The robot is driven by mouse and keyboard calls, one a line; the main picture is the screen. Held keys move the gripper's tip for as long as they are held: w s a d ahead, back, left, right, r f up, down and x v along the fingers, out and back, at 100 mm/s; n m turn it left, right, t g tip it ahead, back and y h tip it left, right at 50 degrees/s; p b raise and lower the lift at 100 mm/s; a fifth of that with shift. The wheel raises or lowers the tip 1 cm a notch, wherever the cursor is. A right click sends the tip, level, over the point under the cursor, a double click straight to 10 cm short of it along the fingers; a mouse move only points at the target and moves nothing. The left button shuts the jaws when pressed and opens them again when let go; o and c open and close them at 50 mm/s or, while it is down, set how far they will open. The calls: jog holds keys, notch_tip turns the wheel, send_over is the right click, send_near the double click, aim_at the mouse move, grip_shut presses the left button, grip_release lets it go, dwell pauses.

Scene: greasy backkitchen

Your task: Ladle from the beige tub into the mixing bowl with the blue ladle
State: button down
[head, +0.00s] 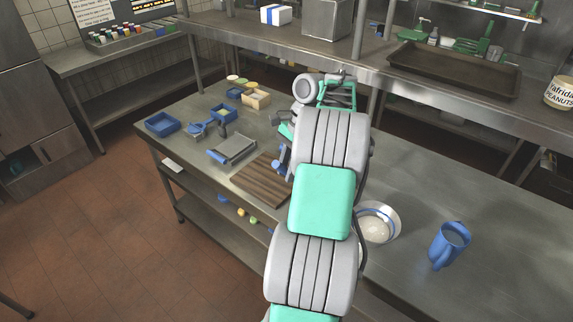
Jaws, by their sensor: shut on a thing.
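The mixing bowl (391,229) is white with a blue band. It stands on the steel table just right of my arm, its left side hidden by the arm, with something pale inside. The small beige tub (258,101) sits at the back of the table, left of my arm; its contents are not clear. My gripper (286,131) is mostly hidden behind my arm, left of it and nearer than the tub. A blue piece, seemingly the blue ladle (283,156), shows just below it, over the far edge of the wooden board. The ladle's bowl cannot be made out.
A wooden board (259,184), a grey tray-like item (233,148), blue tubs (162,124) and a blue utensil (200,128) lie on the left. A blue jug (449,245) stands right of the bowl. A raised shelf (440,92) runs along the back. The right of the table is clear.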

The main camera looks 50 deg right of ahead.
notch_tip(320, 180, down, 6)
jog(key=b, duration=0.5)
jog(key=shift+f+b, duration=0.25)
jog(key=shift+b, duration=0.1)
jog(key=shift+s+d+p, duration=0.1)
jog(key=shift+d+p, duration=0.45)
jog(key=shift+p, duration=0.05)
